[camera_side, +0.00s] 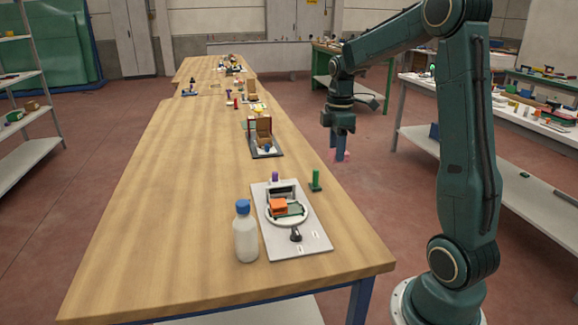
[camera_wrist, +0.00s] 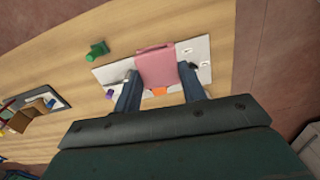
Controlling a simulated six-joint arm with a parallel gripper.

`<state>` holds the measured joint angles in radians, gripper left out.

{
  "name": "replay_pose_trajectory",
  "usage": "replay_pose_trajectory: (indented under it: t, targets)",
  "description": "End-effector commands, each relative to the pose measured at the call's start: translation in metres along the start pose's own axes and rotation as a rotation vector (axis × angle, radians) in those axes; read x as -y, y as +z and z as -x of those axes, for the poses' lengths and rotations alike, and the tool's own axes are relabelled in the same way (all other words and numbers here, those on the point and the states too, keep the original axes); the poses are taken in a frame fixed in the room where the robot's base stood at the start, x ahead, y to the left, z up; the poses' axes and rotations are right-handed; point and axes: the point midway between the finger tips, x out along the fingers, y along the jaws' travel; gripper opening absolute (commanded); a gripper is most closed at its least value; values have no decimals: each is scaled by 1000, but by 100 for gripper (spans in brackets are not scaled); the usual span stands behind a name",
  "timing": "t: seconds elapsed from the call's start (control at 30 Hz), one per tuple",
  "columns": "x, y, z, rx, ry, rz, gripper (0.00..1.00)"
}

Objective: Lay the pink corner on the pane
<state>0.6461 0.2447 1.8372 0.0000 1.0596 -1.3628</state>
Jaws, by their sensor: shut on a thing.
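My gripper (camera_side: 340,153) is shut on the pink corner (camera_wrist: 155,64), which shows between the two fingers in the wrist view. In the side view only a little pink (camera_side: 347,155) shows beside the fingers, above the floor past the table's right edge. A pale board (camera_side: 312,243) lies on the near end of the table, with a round white disc carrying an orange block (camera_side: 278,206) and a dark green piece (camera_side: 291,211). I cannot tell for certain which part is the pane. In the wrist view the pink corner hides part of the board (camera_wrist: 107,73).
A white bottle with a blue cap (camera_side: 245,235) stands left of the board. An open brown box (camera_side: 264,131) and other small items stand farther back. The table's left side is clear.

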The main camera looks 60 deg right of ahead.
Motion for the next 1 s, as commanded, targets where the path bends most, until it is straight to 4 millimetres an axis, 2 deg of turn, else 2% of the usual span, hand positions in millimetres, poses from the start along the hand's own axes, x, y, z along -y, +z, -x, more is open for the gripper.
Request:
replay_pose_trajectory:
  t: [0.17,0.27,0.73,1.0]
  targets:
    - [-5,-8,2,0,0,6,20]
    - [-11,-19,6,0,1,14,20]
    - [-40,-98,28,-1,1,61,20]
    - [-42,-111,32,-1,0,66,20]
